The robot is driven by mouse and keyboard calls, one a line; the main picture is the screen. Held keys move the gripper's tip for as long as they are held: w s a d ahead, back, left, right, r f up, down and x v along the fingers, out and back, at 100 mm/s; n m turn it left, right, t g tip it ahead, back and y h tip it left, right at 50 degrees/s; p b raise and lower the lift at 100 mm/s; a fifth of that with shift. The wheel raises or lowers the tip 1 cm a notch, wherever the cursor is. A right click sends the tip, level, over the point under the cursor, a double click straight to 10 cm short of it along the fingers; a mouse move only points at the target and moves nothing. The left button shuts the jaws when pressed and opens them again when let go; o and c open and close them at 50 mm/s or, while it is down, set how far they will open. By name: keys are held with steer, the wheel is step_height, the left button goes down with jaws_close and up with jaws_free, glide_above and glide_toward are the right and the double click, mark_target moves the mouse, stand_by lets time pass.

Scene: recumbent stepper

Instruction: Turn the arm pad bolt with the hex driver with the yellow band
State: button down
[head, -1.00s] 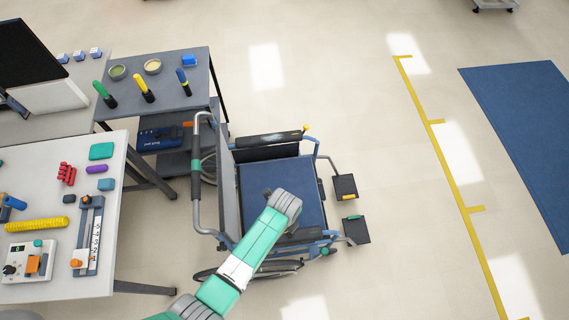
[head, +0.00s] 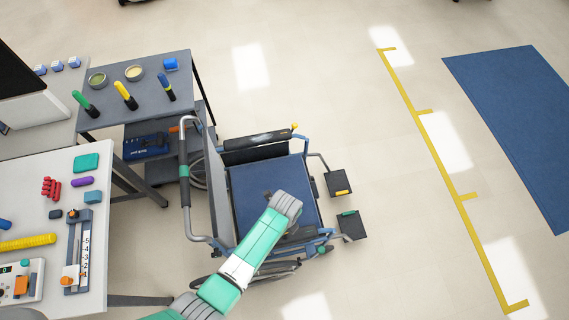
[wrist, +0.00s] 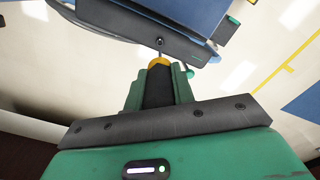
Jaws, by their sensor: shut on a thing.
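My gripper (wrist: 160,84) is shut on the hex driver with the yellow band (wrist: 159,63), seen in the wrist view. Its dark handle sits between the green fingers, with the yellow band just beyond them. The thin shaft points to a small round bolt (wrist: 160,41) on the dark bar of the arm pad (wrist: 128,23). The tip appears at the bolt, but I cannot tell whether it is seated. In the head view my arm's end covers the gripper and driver above the near side of the wheelchair (head: 255,188).
A white workbench (head: 100,250) with several items is left of the chair. Open floor lies to the right, up to a blue mat (head: 515,130).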

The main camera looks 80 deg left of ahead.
steer(key=shift+f+b, duration=1.35)
steer(key=shift+f, duration=0.75)
steer(key=shift+f, duration=0.5)
steer(key=m, duration=1.3)
steer(key=shift+f+m, duration=0.15)
steer(key=shift+m, duration=0.25)
steer(key=shift+r+p, duration=0.55)
steer(key=shift+p, duration=0.1)
